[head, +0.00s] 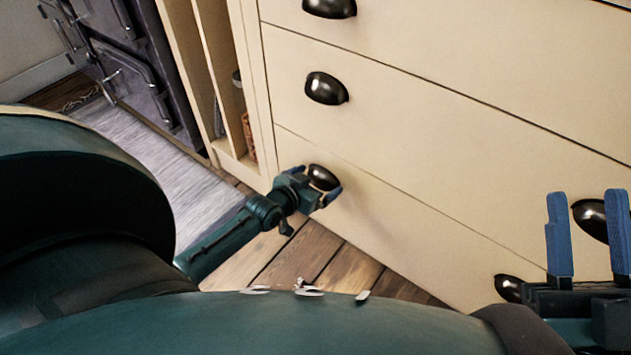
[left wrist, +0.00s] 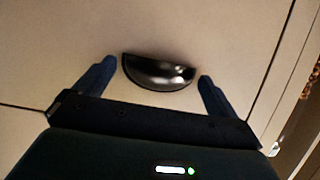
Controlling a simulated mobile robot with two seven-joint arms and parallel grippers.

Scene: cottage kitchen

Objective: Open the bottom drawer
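The bottom drawer (head: 410,235) is the lowest cream front of the cabinet and looks closed. Its left dark cup handle (head: 322,177) is beside my left gripper (head: 318,190); its right cup handle (head: 508,288) is partly hidden by my right gripper. In the left wrist view the handle (left wrist: 158,72) lies between the two spread fingers of my left gripper (left wrist: 155,85), near the fingertips; I cannot tell whether they touch it. My right gripper (head: 588,235) is open and empty, fingers pointing up, in front of the cabinet at the lower right.
Upper drawers with cup handles (head: 326,88) sit above. A narrow open shelf (head: 222,80) and a dark stove (head: 125,65) stand to the left. A grey rug (head: 165,165) lies on the wooden floor (head: 305,250). Bare floor shows before the cabinet.

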